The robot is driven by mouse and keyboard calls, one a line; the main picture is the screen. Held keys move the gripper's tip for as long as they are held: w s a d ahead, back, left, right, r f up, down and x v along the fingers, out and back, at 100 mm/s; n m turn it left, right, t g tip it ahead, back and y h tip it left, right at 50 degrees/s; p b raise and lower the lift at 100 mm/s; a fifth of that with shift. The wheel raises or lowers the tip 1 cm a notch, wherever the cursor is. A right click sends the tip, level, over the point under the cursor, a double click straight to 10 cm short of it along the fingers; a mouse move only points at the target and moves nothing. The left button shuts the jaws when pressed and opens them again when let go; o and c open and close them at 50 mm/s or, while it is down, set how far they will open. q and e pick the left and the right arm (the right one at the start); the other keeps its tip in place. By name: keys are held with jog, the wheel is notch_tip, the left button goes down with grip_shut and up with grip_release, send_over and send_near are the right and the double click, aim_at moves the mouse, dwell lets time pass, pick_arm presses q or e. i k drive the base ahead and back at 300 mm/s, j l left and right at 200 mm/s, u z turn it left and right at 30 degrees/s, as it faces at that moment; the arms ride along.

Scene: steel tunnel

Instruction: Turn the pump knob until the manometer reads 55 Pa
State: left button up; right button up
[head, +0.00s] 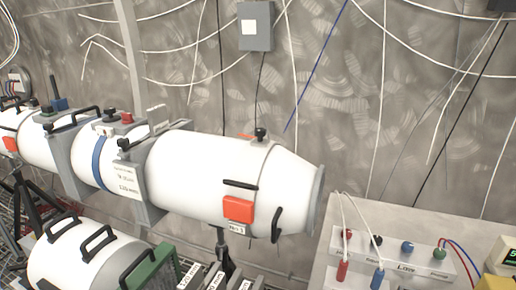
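A white panel (393,251) on the bench at the lower right carries a row of small knobs or sockets. A device with a dark display (511,257) is cut off at the right edge. Green marks show on it, but no reading can be made out, and I cannot tell whether it is the manometer. Neither of my grippers is in view.
A long white steel vessel (205,175) runs across the left and middle. A second white cylinder (85,258) with black handles lies at the lower left. Thin white leads run to a red plug (342,271) and a blue plug (377,279). A grey box (256,27) hangs on the wall.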

aim_at(440, 254)
jog(key=l+z, duration=0.1)
jog(key=z, duration=0.35)
jog(key=k+l+z, duration=0.1)
jog(key=z, duration=0.35)
jog(key=l+z, duration=0.1)
jog(key=z, duration=0.35)
